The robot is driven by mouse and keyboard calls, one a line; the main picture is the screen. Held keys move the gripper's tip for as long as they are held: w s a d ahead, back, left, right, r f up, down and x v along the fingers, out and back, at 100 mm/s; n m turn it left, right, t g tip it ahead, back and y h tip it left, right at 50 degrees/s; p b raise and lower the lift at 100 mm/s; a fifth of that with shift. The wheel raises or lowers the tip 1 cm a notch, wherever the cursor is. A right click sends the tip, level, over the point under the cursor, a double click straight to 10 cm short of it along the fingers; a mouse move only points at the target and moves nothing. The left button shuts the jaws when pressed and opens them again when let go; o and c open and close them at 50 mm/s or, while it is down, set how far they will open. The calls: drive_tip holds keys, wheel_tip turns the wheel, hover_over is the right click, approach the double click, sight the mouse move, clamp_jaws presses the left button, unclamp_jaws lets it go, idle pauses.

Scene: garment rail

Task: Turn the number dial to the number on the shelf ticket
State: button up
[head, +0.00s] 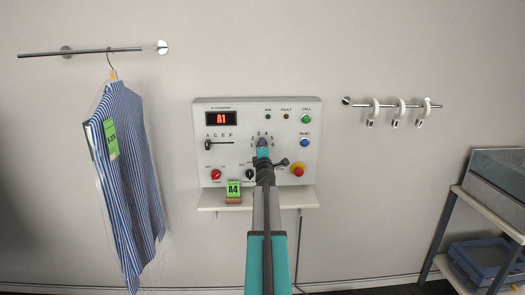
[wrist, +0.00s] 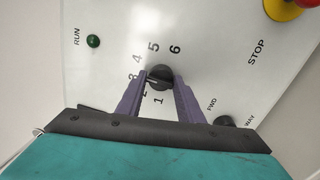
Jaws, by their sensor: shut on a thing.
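The number dial (wrist: 160,78) is a dark round knob on the white panel, with numbers 1 to 6 in an arc around it. My gripper (wrist: 161,82) has one purple finger on each side of the dial and is shut on it. A pale mark on the dial points left, roughly towards 2 and 3; its exact number is unclear. In the head view my gripper (head: 263,148) covers the dial. The green shelf ticket (head: 233,188) reads A4 and stands on the shelf (head: 290,197). The red display (head: 221,118) reads A1.
The control panel (head: 257,103) also carries a letter selector (head: 217,142), a red knob (head: 216,174), a black knob (head: 250,174), green and blue buttons and a red stop button (head: 298,169). A striped shirt (head: 130,180) hangs left. A rail with clips (head: 400,105) is right.

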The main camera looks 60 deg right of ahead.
drive_tip(key=shift+s+d+f+m+g+b, duration=0.1)
drive_tip(key=shift+m+g+b, duration=0.1)
drive_tip(key=shift+m, duration=0.75)
drive_tip(key=shift+s+m+g+b, duration=0.1)
drive_tip(key=shift+m+b, duration=0.1)
drive_tip(key=shift+m, duration=0.75)
drive_tip(key=o, duration=1)
drive_tip(key=shift+d+f, duration=0.1)
drive_tip(key=shift+w, duration=0.1)
drive_tip(key=shift+a, duration=0.2)
drive_tip(key=v, duration=1.3)
drive_tip(key=shift+s+a, duration=0.25)
drive_tip(key=shift+w, duration=0.1)
